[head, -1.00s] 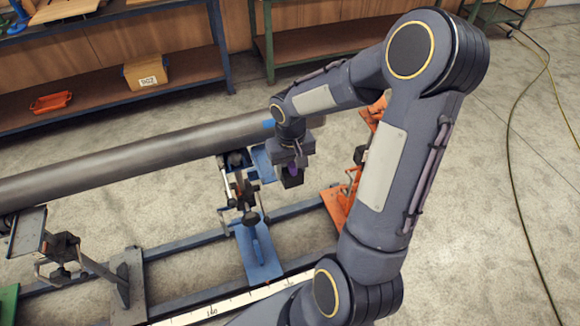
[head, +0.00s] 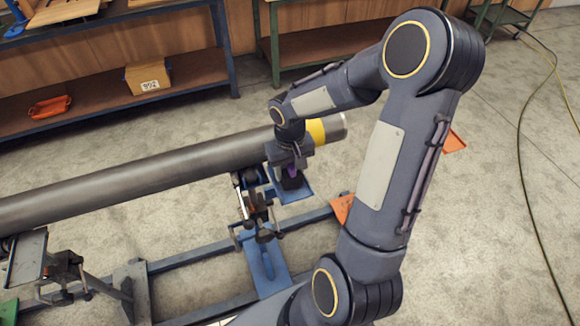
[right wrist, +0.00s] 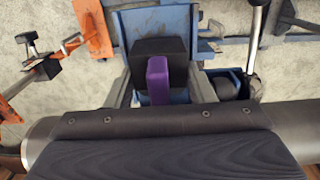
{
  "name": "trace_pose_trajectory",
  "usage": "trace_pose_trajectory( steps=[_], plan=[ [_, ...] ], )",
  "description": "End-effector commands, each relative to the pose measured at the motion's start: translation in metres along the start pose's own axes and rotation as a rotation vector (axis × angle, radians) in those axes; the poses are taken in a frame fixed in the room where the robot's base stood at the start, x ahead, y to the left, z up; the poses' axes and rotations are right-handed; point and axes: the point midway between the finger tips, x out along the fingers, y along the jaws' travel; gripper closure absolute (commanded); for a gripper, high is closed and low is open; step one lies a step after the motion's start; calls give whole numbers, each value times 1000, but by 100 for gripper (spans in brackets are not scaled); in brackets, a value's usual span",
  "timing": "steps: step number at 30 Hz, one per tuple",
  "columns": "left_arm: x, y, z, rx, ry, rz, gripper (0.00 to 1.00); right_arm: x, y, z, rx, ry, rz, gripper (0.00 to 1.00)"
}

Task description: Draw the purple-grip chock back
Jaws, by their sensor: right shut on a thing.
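The chock is a black block with a purple grip. In the right wrist view the purple grip (right wrist: 158,82) stands out from the black block (right wrist: 150,50), which lies over a blue plate. In the head view the purple grip (head: 293,171) shows just below my right gripper (head: 291,168), close beside the pipe. My right gripper is shut on the chock; its fingertips are hard to make out. The long grey pipe (head: 140,176) has a yellow band near its right end. My left gripper is not in view.
A blue stand (head: 263,262) with a screw clamp is left of the gripper, on the rail frame (head: 200,245). A grey stand (head: 130,285) is farther left. An orange stand (right wrist: 97,32) is near the chock.

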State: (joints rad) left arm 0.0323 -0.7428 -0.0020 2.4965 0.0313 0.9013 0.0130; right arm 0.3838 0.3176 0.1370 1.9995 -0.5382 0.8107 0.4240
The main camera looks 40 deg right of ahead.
Motion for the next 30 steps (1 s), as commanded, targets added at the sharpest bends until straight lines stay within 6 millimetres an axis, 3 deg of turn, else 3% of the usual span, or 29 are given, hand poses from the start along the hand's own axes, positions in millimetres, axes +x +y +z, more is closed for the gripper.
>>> trace_pose_trajectory(
  steps=[30],
  plan=[
    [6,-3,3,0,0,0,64,7,0,0,0,1,0,79]
  ],
)
